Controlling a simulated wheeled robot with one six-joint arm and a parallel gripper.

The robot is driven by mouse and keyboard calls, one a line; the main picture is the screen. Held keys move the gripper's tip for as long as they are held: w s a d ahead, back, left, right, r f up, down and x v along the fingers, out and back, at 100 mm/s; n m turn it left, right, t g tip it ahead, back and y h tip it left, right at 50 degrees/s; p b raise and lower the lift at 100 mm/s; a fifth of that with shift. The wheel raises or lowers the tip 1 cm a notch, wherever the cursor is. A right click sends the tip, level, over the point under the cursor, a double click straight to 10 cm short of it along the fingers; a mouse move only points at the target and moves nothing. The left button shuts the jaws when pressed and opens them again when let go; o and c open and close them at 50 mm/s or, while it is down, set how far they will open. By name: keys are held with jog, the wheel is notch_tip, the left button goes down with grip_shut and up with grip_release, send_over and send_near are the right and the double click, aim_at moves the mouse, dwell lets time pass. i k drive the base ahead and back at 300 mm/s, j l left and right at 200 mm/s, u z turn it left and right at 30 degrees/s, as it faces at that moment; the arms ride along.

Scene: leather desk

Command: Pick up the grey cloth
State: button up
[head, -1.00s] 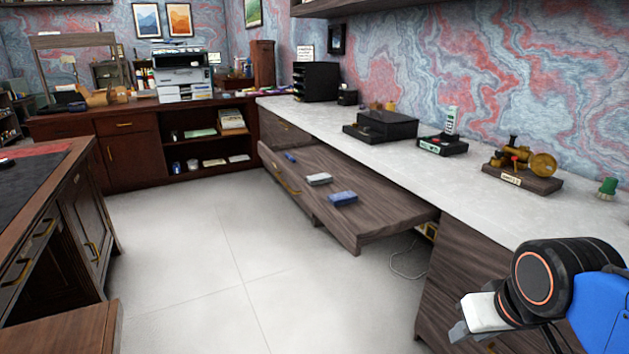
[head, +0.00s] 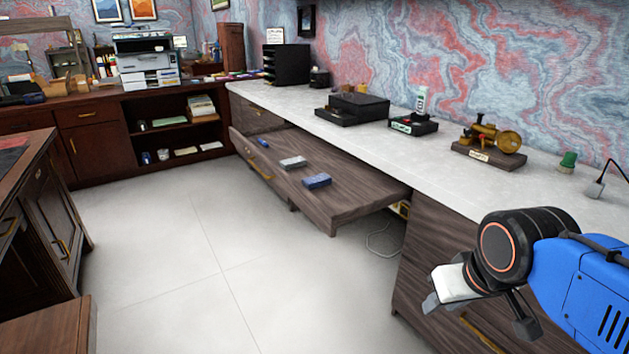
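A small light grey flat block-like thing (head: 293,163) lies in the pulled-out wooden drawer (head: 345,208) under the white counter. It is too small to tell whether it is the grey cloth, and no other grey cloth stands out. My gripper (head: 445,303) is at the lower right, well apart from the drawer's contents. Its fingers are seen from the side and partly hidden, so their opening is unclear.
The white counter (head: 300,108) runs along the right wall, bearing a black box (head: 358,106), a brass instrument (head: 488,140) and a green-topped thing (head: 567,162). A dark wooden cabinet (head: 25,225) stands at left. The floor (head: 190,240) between is clear.

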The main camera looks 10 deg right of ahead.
aim_at(296, 162)
jog(key=z, duration=1.25)
jog(key=u, duration=1.5)
jog(key=i+j, duration=0.15)
jog(key=i, duration=0.25)
